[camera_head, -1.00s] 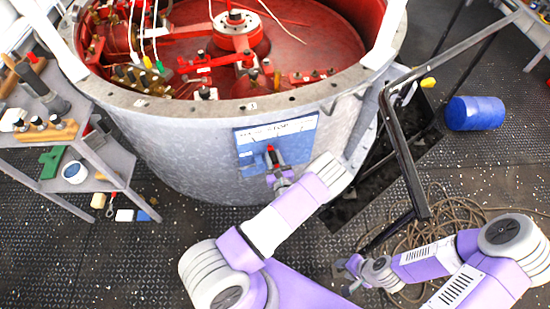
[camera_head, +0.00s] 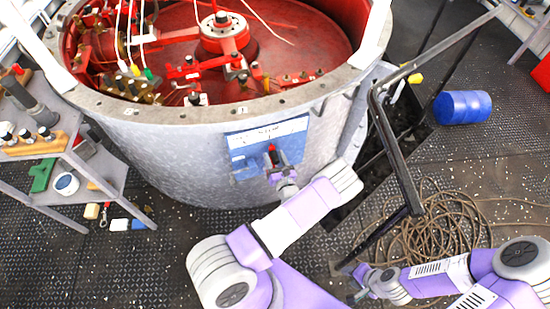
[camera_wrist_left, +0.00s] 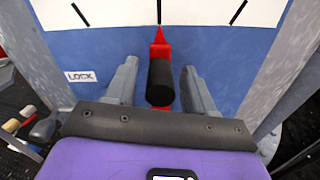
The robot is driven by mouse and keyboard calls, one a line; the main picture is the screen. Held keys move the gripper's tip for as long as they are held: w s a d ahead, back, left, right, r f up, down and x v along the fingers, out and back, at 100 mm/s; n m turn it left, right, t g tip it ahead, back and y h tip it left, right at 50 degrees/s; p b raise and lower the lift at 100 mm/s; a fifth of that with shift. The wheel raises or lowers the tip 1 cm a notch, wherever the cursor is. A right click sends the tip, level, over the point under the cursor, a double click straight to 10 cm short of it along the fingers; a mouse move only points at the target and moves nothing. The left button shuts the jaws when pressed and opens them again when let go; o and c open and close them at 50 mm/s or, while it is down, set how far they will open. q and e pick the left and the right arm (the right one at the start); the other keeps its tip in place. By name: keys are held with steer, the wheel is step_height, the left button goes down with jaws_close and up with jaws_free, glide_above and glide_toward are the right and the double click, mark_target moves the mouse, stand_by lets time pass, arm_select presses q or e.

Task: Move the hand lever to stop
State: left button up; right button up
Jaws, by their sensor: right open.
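The hand lever (camera_head: 272,155) has a black grip and a red pointer, and stands in front of a blue panel (camera_head: 243,165) on the grey drum's wall. In the left wrist view the lever's black grip (camera_wrist_left: 160,82) is between my left gripper's fingers (camera_wrist_left: 160,92), with a gap on both sides. The red tip points up to a black mark on the white scale (camera_wrist_left: 205,12). A label reads LOCK (camera_wrist_left: 82,76) at the left. My left gripper (camera_head: 279,168) is open around the lever. My right gripper (camera_head: 357,284) is low, away from the panel, and open.
The large drum (camera_head: 175,150) has red machinery inside. A black rail (camera_head: 395,150) and coiled rope (camera_head: 445,235) are to the right. A blue barrel (camera_head: 462,107) lies further back. A grey shelf (camera_head: 95,195) with tools stands at the left.

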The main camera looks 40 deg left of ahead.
arm_select(q)
steer(key=p+v, duration=0.1)
steer(key=v, duration=0.6)
steer(key=shift+s+d+p, duration=0.2)
steer(key=shift+s+p, duration=0.05)
steer(key=shift+p, duration=0.05)
stand_by(0.3)
